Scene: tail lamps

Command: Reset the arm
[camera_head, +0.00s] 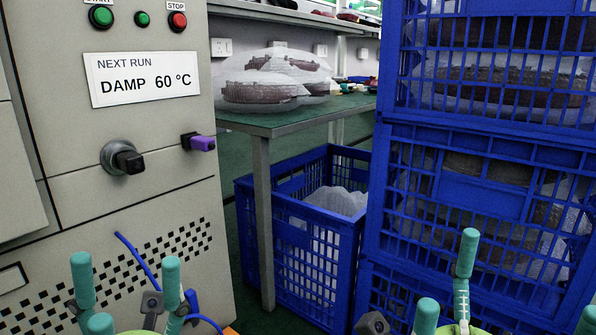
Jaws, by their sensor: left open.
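My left gripper (127,283) is at the bottom left, in front of the grey machine cabinet. The lower part of this gripper is cut off by the picture's bottom edge. Teal fingers of my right gripper (467,255) show at the bottom right, in front of the stacked blue crates. Much of that gripper lies outside the picture, so its opening is unclear.
The grey cabinet (125,215) has a black knob (128,160), a purple-tipped lever (201,143) and a "DAMP 60 °C" label (143,80). Bagged lamps (272,80) lie on a green-topped table (290,120). An open blue crate (260,203) and stacked crates (478,130) stand right.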

